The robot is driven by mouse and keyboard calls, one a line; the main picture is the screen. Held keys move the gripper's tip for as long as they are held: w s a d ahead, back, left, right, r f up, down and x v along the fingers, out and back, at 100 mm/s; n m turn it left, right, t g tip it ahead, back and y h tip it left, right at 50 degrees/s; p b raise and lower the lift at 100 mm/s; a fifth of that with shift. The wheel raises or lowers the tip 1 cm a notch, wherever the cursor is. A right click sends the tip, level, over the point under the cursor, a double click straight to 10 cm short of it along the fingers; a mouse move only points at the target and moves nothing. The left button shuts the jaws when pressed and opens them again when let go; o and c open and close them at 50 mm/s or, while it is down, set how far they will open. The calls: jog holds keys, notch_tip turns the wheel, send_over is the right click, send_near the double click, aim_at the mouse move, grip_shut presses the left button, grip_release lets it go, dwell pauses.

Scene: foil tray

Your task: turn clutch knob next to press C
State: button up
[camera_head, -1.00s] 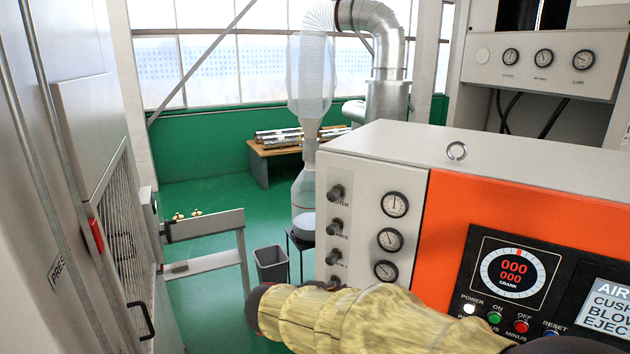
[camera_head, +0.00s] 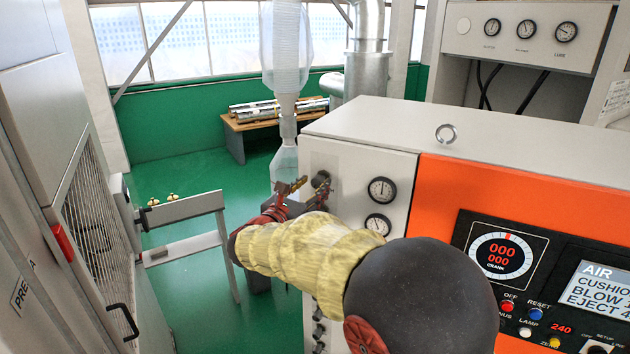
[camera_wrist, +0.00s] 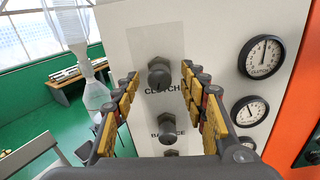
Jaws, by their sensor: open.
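The clutch knob (camera_wrist: 160,73) is dark and stands out from a pale panel, with the label CLUTCH just below it. In the head view it (camera_head: 321,180) is the top knob on the grey side of the orange-fronted cabinet. My gripper (camera_wrist: 162,80) is open, its yellow-padded fingers spread left and right of the knob in the wrist view. In the head view my gripper (camera_head: 305,188) is at the panel, level with the knob. I cannot tell whether the fingertips reach around it; no contact is clear. My forearm hides the lower knobs in part.
The balance knob (camera_wrist: 168,130) sits below, between the fingers' lower parts. The clutch gauge (camera_wrist: 262,57) is right of the knob. A grey machine (camera_head: 50,110) with a partly hidden press label stands at left. A grey rail (camera_head: 180,210) and clear hose (camera_head: 286,50) are beyond my gripper.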

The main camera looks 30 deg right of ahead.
jog(key=shift+x, duration=0.95)
jog(key=shift+a, duration=0.1)
jog(key=shift+c, duration=0.3)
jog(key=c, duration=1)
grip_shut()
